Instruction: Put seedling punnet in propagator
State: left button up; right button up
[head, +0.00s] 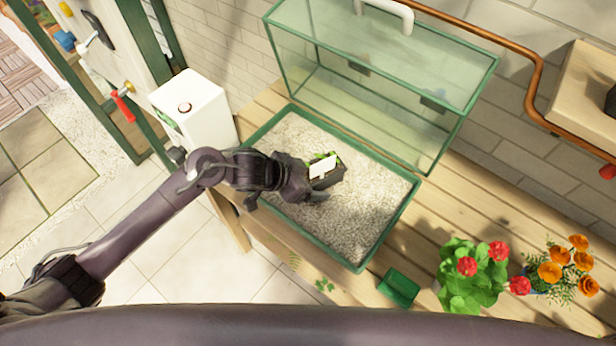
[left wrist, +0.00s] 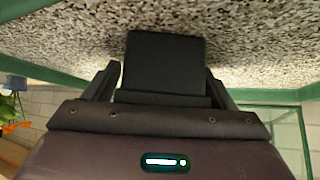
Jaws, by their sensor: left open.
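The propagator is a green-rimmed tray (head: 391,226) filled with pale gravel, its clear green-framed lid (head: 385,75) standing open behind it. The seedling punnet (head: 327,181) is small and black, with green leaves and a white label showing at its top. It is over the gravel, inside the tray's outline; I cannot tell whether it rests on the gravel. My left gripper (head: 310,186) is at the punnet. In the left wrist view the black punnet (left wrist: 165,65) is between my open fingers, one on each side. My right gripper is not in view.
A white box-shaped container (head: 193,108) stands left of the tray. A small green tray (head: 398,287), a red-flowered plant (head: 468,275) and orange flowers (head: 565,265) are at the right of the slatted bench (head: 480,200). A copper pipe (head: 535,75) runs along the wall.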

pick_arm(q)
jog(key=shift+r, duration=0.25)
jog(key=v, duration=1.2)
